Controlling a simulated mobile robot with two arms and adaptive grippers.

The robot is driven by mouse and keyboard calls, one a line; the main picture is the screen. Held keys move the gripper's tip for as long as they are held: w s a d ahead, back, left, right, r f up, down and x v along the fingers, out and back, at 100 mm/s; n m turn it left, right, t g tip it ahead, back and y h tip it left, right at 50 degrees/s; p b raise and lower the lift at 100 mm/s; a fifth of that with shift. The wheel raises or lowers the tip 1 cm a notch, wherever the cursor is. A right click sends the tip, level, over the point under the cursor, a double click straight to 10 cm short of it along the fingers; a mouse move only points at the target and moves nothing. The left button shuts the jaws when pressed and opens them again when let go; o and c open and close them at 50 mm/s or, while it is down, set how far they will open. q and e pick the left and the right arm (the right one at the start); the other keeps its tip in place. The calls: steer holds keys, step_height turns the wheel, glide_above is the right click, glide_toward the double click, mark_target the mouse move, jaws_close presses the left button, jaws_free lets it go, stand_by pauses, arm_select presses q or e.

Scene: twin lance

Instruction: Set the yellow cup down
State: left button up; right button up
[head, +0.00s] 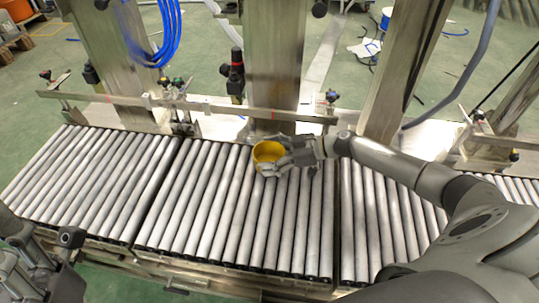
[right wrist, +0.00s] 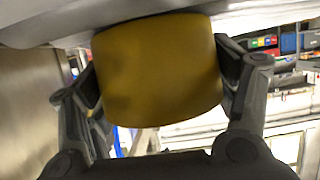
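The yellow cup (head: 267,152) is upright at the far part of the middle roller section in the head view. My right gripper (head: 283,160) reaches it from the right, with its fingers around the cup. In the right wrist view the cup (right wrist: 160,75) fills the space between the two fingers, which press against its sides. A grey roller surface shows right beside the cup there; I cannot tell whether the cup touches it. My left gripper (head: 48,255) is at the lower left of the head view, away from the cup; its finger opening is unclear.
The roller conveyor (head: 215,215) runs across the view, its rollers bare around the cup. A metal guide rail (head: 220,108) runs along the far side, with steel posts (head: 270,60) behind it. Blue hoses (head: 165,45) hang at the upper left.

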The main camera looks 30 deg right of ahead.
steer(key=o, duration=0.3)
